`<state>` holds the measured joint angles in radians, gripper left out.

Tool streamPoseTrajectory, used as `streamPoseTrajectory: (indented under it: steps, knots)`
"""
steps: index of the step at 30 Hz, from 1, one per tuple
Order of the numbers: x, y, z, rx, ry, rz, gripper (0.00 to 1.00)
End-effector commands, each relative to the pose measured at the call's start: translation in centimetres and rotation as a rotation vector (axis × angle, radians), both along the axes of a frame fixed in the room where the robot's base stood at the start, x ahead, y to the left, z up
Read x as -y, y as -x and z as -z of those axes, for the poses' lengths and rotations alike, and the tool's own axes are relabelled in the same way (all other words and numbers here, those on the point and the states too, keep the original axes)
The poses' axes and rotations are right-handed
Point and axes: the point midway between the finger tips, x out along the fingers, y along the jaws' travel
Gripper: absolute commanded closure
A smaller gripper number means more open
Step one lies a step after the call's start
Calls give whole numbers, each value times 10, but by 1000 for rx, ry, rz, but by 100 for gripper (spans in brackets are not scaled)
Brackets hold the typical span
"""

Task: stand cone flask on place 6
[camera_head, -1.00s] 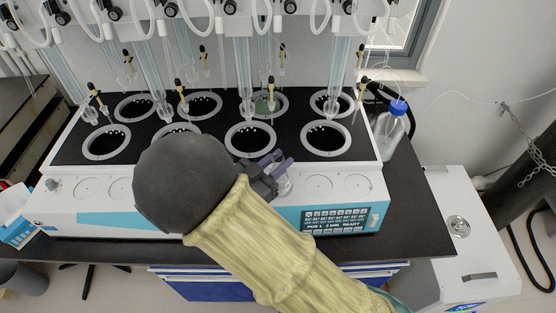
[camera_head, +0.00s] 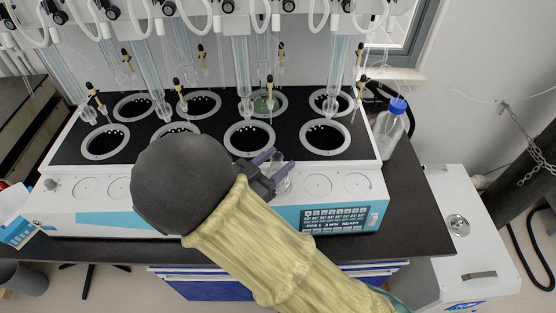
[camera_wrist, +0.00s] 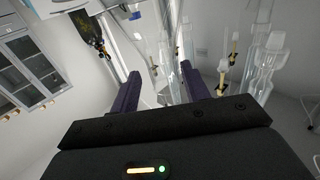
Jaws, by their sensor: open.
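Bare round places on the ledge show at right (camera_head: 318,184) and at left (camera_head: 84,188). My arm hides the ledge's middle. I cannot read place numbers.
Ringed heating wells (camera_head: 326,139) fill the black top, with glass tubes (camera_head: 243,75) and yellow-black valves (camera_head: 270,91) hanging above. A blue-capped bottle (camera_head: 391,121) stands at right. A control screen (camera_head: 335,219) is on the front face. The dark bench (camera_head: 407,210) is clear at right.

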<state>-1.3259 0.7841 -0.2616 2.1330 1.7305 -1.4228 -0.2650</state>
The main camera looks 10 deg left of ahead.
Motion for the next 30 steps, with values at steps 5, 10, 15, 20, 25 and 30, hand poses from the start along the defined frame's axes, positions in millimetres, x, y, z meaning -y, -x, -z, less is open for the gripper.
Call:
streamPoseTrajectory:
  steps: [5,10,15,20,25,30]
  knots:
    - [-17,26,3,-1,-4,-4,54]
    - [-34,55,3,-2,-3,-4,54]
    - [-50,81,2,-1,-4,-2,54]
    - [-58,94,1,-1,-2,0,54]
    - [-59,96,0,-1,-1,1,54]
    - [-59,96,0,-1,-1,1,54]
